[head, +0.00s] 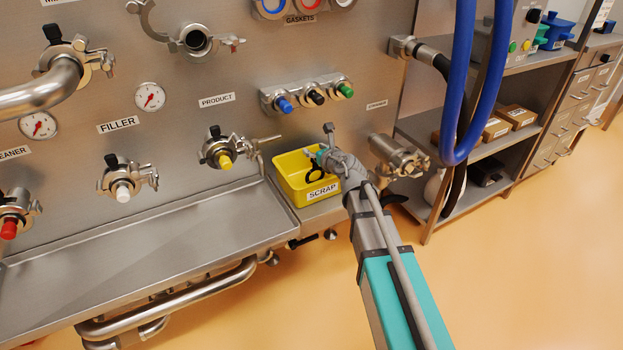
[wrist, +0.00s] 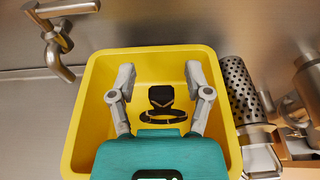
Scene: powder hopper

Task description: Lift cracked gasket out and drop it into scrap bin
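The yellow scrap bin (head: 290,183), labelled SCRAP, stands on the ledge under the panel; its wall also shows in the wrist view (wrist: 87,115). A thin black ring, the gasket (head: 314,174), is inside the bin's outline. In the wrist view the gasket (wrist: 160,119) lies low between and below my fingers, apart from both. A dark patch lies just beyond it; I cannot tell whether it is part of the gasket or a shadow. My gripper (wrist: 160,76) is over the bin with its fingers spread and nothing between the tips. The head view shows my gripper (head: 311,160) over the bin.
A valve with a yellow cap (head: 223,160) sits left of the bin, and a perforated metal fitting (head: 398,155) right of it. An open pipe end (head: 197,41) with a loose clamp is on the panel above. Blue hoses (head: 462,80) hang at right. The steel tray (head: 140,235) is bare.

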